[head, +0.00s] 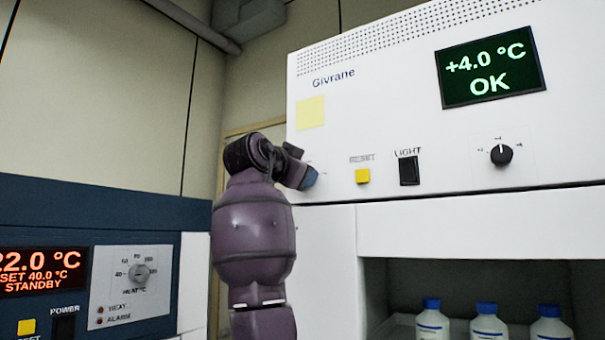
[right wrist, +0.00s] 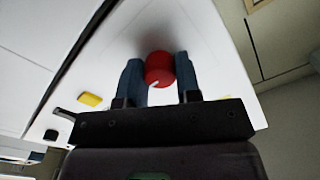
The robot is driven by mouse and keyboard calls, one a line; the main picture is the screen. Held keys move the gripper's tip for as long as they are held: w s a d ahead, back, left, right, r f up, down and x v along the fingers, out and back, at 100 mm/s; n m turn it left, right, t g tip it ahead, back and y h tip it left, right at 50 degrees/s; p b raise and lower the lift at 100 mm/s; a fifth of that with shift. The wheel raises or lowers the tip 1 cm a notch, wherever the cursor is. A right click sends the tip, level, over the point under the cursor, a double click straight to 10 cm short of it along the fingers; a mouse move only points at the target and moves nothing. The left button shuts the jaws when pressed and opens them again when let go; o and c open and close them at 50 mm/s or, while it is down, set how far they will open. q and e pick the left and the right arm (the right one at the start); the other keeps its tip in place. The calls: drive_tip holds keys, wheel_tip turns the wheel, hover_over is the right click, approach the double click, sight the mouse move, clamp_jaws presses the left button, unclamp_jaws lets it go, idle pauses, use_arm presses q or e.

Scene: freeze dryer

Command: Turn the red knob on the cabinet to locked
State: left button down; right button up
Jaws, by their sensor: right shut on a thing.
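The white cabinet (head: 390,120) marked Givrane stands at the right in the head view. The red knob (right wrist: 159,68) is on its front panel in the right wrist view, with a small light mark on its face. My right gripper (right wrist: 160,75) is shut on the red knob, one blue finger on each side. In the head view my right gripper (head: 308,178) is at the lower left of the panel and hides the knob. I cannot read which position the knob points to. My left gripper is not in view.
Right of the gripper are a yellow button (head: 362,176), a black light switch (head: 409,170) and a black dial (head: 502,154). Bottles with blue caps (head: 488,322) stand in the opening below. A blue unit (head: 90,215) with a display stands at the left.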

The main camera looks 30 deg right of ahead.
drive_tip(key=shift+m, duration=0.4)
drive_tip(key=o, duration=0.9)
drive_tip(key=shift+a, duration=0.1)
drive_tip(key=shift+b+v, duration=1.15)
drive_tip(key=shift+v, duration=4.25)
